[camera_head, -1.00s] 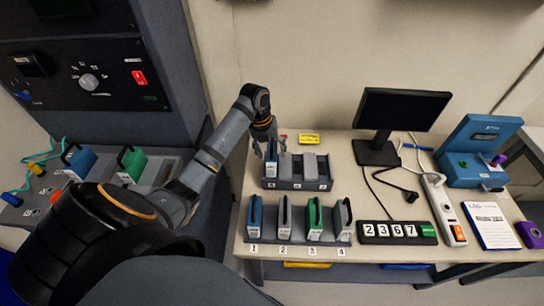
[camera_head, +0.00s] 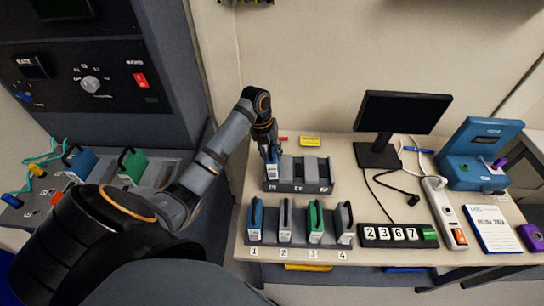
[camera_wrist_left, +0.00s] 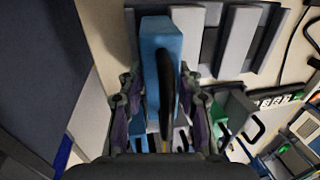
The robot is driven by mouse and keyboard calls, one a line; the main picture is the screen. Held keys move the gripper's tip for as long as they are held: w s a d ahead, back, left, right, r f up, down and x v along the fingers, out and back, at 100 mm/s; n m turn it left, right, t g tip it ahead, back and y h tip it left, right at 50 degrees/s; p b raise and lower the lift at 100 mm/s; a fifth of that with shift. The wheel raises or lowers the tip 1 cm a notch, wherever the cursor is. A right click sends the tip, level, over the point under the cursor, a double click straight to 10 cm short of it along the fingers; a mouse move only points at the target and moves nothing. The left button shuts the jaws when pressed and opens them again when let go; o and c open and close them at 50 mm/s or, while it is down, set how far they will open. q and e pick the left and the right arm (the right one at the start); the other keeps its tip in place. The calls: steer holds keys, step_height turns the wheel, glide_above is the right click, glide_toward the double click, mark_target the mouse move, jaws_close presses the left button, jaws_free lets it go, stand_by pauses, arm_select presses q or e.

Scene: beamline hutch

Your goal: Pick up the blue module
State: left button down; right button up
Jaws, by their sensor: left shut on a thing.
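A blue module (camera_head: 272,171) with a pale label stands upright at the left slot of the rear rack (camera_head: 305,187) on the table. My left gripper (camera_head: 269,150) is over its top, shut on it. In the left wrist view, the blue module (camera_wrist_left: 157,45) and its black handle lie between the two fingers of my left gripper (camera_wrist_left: 160,117). The fingers hide part of the module, and I cannot tell whether it is clear of the slot. Another blue module (camera_head: 256,217) stands in the front rack above label 1. My right gripper is not in view.
The front rack also holds two grey modules and a green module (camera_head: 315,220). A third blue module (camera_head: 80,162) stands on the left console. A monitor (camera_head: 400,112), number display (camera_head: 397,232), power strip (camera_head: 443,212) and blue device (camera_head: 482,150) fill the table's right.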

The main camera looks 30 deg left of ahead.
arm_select(q)
step_height(320, 180, up, 3)
steer(key=shift+w+r+b, duration=0.1)
steer(key=shift+b, duration=0.6)
steer(key=s+r+b, duration=0.9)
steer(key=s+b, duration=0.4)
steer(key=s, duration=0.1)
steer(key=shift+r, duration=0.4)
steer(key=shift+s+a, duration=0.1)
steer(key=shift+a, duration=0.05)
